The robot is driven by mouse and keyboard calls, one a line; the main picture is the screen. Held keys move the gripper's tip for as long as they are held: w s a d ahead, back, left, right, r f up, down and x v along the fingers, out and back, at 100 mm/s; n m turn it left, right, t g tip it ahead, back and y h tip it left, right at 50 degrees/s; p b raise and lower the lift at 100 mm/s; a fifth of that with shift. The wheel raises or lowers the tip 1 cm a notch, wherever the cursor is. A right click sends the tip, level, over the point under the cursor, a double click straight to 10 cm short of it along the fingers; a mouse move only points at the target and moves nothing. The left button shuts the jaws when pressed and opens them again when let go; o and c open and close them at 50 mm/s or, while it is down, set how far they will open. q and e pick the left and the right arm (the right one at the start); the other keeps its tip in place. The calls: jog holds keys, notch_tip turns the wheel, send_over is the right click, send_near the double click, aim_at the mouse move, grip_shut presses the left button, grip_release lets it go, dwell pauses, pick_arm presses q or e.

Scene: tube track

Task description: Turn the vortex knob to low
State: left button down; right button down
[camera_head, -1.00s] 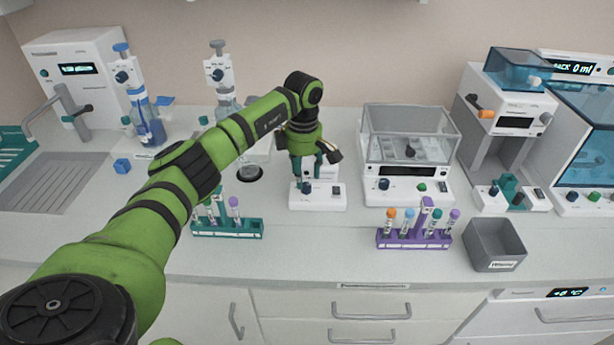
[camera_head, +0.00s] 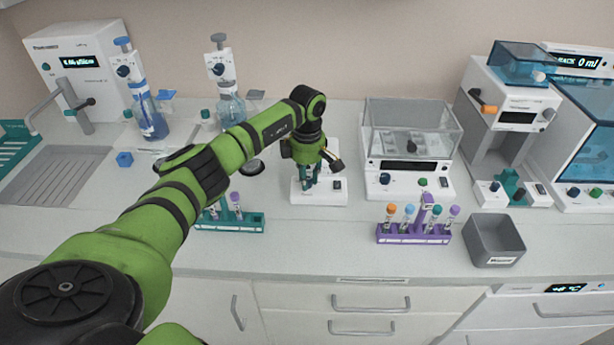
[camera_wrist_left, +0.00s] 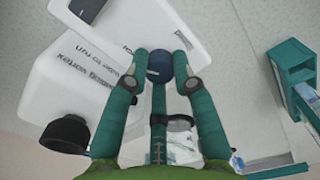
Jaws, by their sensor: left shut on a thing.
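The vortex mixer (camera_head: 327,187) is a small white device at the middle of the counter, partly hidden behind my left gripper. In the left wrist view its white body (camera_wrist_left: 115,45) shows, with a dark blue knob (camera_wrist_left: 160,65) on its front. My left gripper (camera_head: 309,183) points down at the front of the mixer. In the left wrist view the two green fingers (camera_wrist_left: 160,67) are shut on the blue knob, one on each side. The knob's marker and the setting it points to cannot be made out. My right gripper is not in view.
A teal tube rack (camera_head: 232,224) stands close to the left of the mixer. A purple tube rack (camera_head: 412,234) and a grey bin (camera_head: 494,240) stand to the right. A clear-lidded device (camera_head: 410,150) is just right of the mixer.

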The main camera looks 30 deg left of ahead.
pick_arm(q)
jog(key=shift+a+n+b, duration=0.15)
jog(key=shift+n+b, duration=0.25)
jog(key=shift+n, duration=0.6)
jog(key=shift+f+n, duration=0.1)
jog(key=shift+n, duration=0.8)
jog(key=n+b, duration=0.1)
jog(key=n, duration=0.2)
jog(key=shift+n, duration=0.3)
jog(key=n, duration=0.3)
jog(key=shift+n, duration=0.3)
jog(key=n, duration=0.6)
jog(key=shift+s, duration=0.1)
jog(key=n, duration=0.3)
jog(key=shift+n, duration=0.4)
jog(key=shift+d+n+p, duration=0.2)
jog(key=shift+n+p, duration=0.25)
jog(key=shift+n, duration=1.05)
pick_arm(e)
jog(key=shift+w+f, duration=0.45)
pick_arm(q)
jog(key=shift+f, duration=0.1)
